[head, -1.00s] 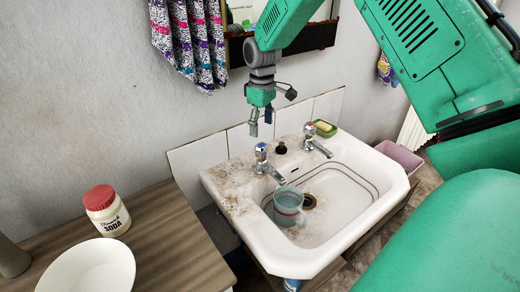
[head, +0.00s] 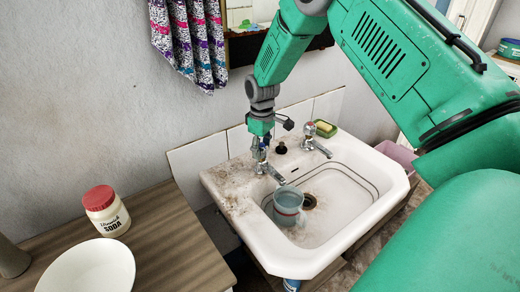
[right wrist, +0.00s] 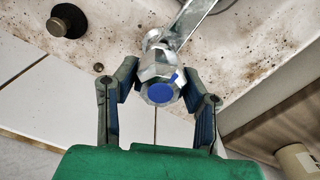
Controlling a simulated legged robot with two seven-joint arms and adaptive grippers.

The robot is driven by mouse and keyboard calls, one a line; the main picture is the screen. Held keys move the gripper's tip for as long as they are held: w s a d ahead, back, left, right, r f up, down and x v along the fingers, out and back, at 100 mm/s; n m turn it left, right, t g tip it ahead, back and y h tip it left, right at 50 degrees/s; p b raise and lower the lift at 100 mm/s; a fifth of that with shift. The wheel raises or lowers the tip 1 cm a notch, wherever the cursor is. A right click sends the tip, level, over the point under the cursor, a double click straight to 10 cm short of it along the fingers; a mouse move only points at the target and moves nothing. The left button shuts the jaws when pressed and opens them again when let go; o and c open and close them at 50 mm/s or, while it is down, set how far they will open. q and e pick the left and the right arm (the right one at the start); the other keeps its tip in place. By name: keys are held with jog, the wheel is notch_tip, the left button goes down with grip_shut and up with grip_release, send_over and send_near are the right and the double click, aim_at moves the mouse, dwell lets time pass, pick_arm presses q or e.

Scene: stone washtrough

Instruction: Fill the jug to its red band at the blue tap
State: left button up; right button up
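The jug (head: 288,203), pale blue-grey with a reddish band low on its side, stands in the basin under the spout of the blue tap. I cannot make out a water level in it. The blue tap (head: 268,170) is chrome; its faceted handle with a blue cap shows in the right wrist view (right wrist: 160,88). My right gripper (head: 260,150) is above this tap, pointing down. My left gripper is out of view.
A black plug (head: 281,148) sits on the rim of the white sink (head: 345,195). A soda jar (head: 106,211) and white bowl (head: 88,268) stand on the wooden counter.

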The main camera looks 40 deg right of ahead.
jog(key=shift+r+n+p, duration=0.1)
jog(key=shift+n+p, duration=0.45)
jog(key=shift+n, duration=0.45)
jog(key=shift+c, duration=0.5)
jog(key=shift+n, duration=0.6)
jog(key=o, duration=1.2)
jog(key=shift+c, duration=0.2)
notch_tip(320, 180, up, 12)
jog(key=shift+w+a, duration=0.1)
